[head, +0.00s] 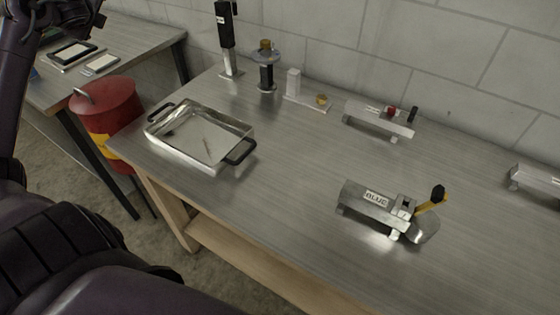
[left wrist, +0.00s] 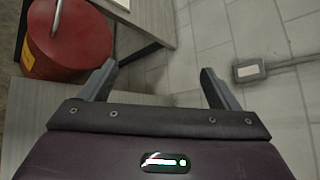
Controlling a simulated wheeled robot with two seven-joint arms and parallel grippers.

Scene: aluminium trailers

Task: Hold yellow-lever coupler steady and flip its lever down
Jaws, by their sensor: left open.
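The yellow-lever coupler (head: 377,207) lies on the workbench at the front right in the head view. It is a grey metal body with a "BLUE" label and a rounded nose at its right end. Its yellow lever (head: 428,204) with a black knob sticks up and to the right. My left gripper (left wrist: 160,82) is open and empty in the left wrist view, with its two fingers apart. It is away from the coupler, which does not show in that view. My left arm comes in at the left edge of the head view. My right gripper is not in view.
A metal tray with black handles (head: 155,145) stands at the bench's left. Another coupler with a red part (head: 378,119) is behind, and a third (head: 537,180) at the right edge. A black jack (head: 225,30) stands at the back. A red drum (head: 108,105) is on the floor.

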